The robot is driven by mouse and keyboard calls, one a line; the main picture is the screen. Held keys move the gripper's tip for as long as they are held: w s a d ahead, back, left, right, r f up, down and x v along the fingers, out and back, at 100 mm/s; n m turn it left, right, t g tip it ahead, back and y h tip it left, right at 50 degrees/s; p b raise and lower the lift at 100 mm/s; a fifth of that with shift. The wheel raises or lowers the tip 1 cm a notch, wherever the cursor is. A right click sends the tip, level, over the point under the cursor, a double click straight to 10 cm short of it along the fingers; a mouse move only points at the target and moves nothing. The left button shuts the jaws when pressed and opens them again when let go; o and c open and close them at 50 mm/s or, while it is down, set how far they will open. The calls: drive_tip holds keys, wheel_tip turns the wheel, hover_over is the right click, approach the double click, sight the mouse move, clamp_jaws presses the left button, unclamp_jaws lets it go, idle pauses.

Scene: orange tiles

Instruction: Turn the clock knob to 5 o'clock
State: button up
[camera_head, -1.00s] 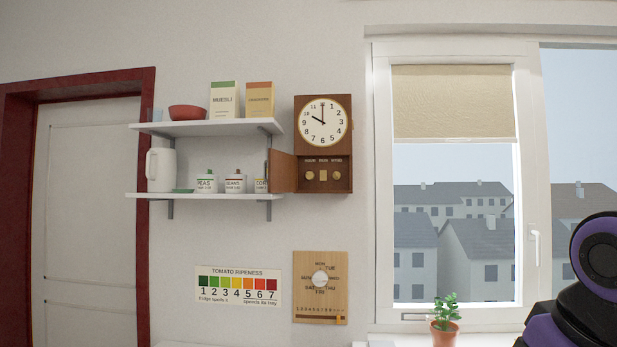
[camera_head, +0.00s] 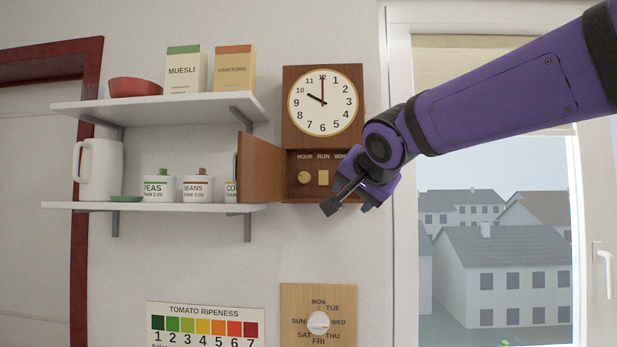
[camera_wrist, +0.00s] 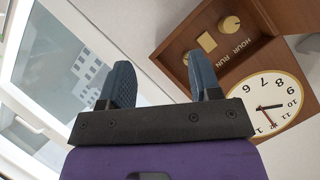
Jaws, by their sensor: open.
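The wooden wall clock (camera_head: 289,125) has a white face with a short black hand at 10 and a long red hand at 12. Its lower compartment has its door (camera_head: 260,170) swung open to the left. Inside are the round brass HOUR knob (camera_head: 304,178) and the brass RUN switch (camera_head: 323,178); my gripper hides the WIND knob in the head view. The HOUR knob also shows in the wrist view (camera_wrist: 230,24). My gripper (camera_head: 348,208) is open and empty, in front of the compartment's lower right. In the wrist view its fingers (camera_wrist: 163,82) are apart, touching nothing.
Two shelves left of the clock hold boxes, a red bowl (camera_head: 135,87), a white jug (camera_head: 99,167) and canisters (camera_head: 197,189). A weekday dial (camera_head: 318,322) hangs below. A window (camera_head: 398,250) is on the right.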

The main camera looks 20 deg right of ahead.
drive_tip(key=m+t+y, duration=0.1)
drive_tip(key=m+t, duration=0.1)
approach(306, 176)
drive_tip(key=x, duration=0.9)
drive_tip(key=shift+w+f, duration=0.1)
drive_tip(key=shift+w, duration=0.2)
drive_tip(key=c, duration=0.9)
